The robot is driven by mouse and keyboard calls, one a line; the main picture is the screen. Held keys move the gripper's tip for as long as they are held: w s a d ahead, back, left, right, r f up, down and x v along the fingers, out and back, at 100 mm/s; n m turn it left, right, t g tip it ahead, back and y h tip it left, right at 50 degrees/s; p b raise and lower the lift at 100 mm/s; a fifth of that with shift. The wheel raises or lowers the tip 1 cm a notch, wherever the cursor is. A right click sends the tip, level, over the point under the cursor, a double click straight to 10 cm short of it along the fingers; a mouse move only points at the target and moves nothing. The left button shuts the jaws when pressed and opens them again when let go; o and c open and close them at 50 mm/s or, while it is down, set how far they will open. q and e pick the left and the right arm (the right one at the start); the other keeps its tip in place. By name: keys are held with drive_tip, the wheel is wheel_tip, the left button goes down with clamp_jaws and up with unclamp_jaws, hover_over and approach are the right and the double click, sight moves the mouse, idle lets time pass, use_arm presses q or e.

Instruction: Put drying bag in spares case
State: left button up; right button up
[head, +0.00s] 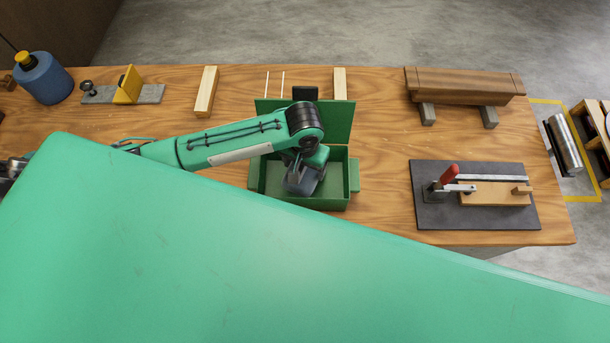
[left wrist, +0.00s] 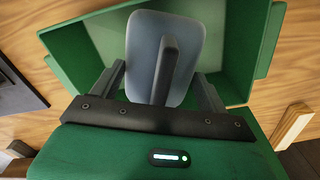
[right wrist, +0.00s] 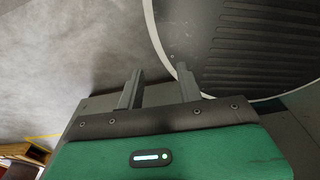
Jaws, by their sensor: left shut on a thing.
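The spares case (head: 322,204) is an open green box with its lid raised at the back, standing on the wooden bench. My left gripper (head: 304,180) reaches down over the case opening. It is shut on the drying bag (left wrist: 143,50), a grey-blue rounded piece with a darker raised ridge, seen between the fingers in the left wrist view. Behind the bag there the green walls of the case (left wrist: 268,40) show. I cannot tell whether the bag touches the case floor. My right gripper (right wrist: 160,85) shows only in the right wrist view, open and empty, away from the bench top.
A toggle clamp on a dark plate (head: 430,215) stands right of the case. A brown beam on blocks (head: 464,84) lies behind it. A blue bottle (head: 43,80) and a yellow-faced stop (head: 128,86) stand at the left. Wooden strips (head: 206,90) lie behind my left arm.

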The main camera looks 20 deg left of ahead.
sight(304, 172)
use_arm(q)
wheel_tip(304, 172, down, 4)
drive_tip(key=shift+r, duration=0.2)
wheel_tip(304, 172, down, 4)
drive_tip(key=shift+r+p, duration=0.1)
drive_tip(key=shift+p, duration=0.25)
drive_tip(key=o, duration=1.1)
drive_tip(key=shift+f, duration=0.2)
drive_tip(key=shift+o, duration=0.2)
use_arm(e)
drive_tip(key=shift+d+r, duration=0.15)
drive_tip(key=shift+r, duration=0.3)
drive_tip(key=shift+d, duration=0.1)
use_arm(q)
drive_tip(key=shift+r, duration=0.2)
wheel_tip(304, 172, up, 10)
drive_tip(key=shift+r+b, duration=0.25)
drive_tip(key=shift+b, duration=0.35)
drive_tip(key=shift+r, duration=0.7)
use_arm(e)
drive_tip(key=shift+d+f, duration=0.15)
drive_tip(key=shift+f, duration=0.5)
